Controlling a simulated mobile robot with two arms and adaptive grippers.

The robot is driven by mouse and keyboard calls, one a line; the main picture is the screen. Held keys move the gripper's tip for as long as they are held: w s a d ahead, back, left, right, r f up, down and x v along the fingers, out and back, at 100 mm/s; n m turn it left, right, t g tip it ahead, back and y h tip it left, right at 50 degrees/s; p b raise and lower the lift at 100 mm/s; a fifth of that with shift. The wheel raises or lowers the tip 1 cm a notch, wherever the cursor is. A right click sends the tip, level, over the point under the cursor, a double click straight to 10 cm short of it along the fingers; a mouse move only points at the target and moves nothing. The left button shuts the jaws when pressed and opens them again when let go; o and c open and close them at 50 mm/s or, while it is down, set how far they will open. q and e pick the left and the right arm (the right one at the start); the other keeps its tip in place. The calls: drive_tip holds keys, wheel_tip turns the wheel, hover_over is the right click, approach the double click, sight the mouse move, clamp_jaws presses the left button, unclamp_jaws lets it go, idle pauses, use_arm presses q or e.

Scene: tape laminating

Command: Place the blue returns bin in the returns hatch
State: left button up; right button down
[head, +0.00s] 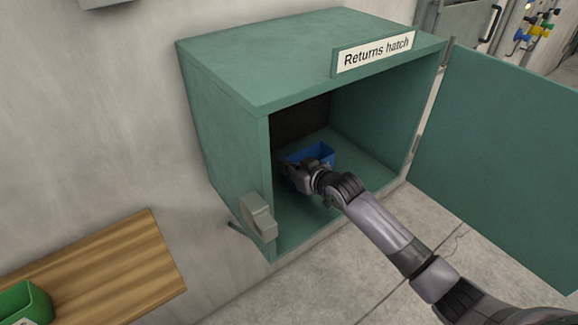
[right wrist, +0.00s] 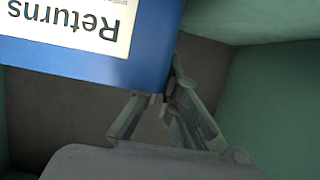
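The returns hatch (head: 225,125) is a green wall box with its front open. The blue returns bin (head: 322,152) is inside it, towards the back, partly hidden by my right gripper (head: 297,172). I cannot tell whether the bin rests on the hatch floor. In the right wrist view the bin (right wrist: 160,45) fills the upper left, its "Returns" label upside down. The fingers of my right gripper (right wrist: 165,98) converge at the bin's edge and appear shut on it. My left gripper is not in view.
The hatch door (head: 495,165) stands open to the right. A latch block (head: 258,217) sits on the front left edge. A wooden shelf (head: 110,275) with a green bin (head: 22,303) is at the lower left. My right arm reaches in from the lower right.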

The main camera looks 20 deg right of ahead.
drive_tip(key=c, duration=2.3)
unclamp_jaws()
drive_tip(key=shift+f, duration=0.1)
drive_tip(key=o, duration=0.5)
drive_tip(key=shift+r, duration=0.2)
drive_tip(key=b+v, duration=0.1)
drive_tip(key=v, duration=1.1)
drive_tip(key=shift+f, duration=0.1)
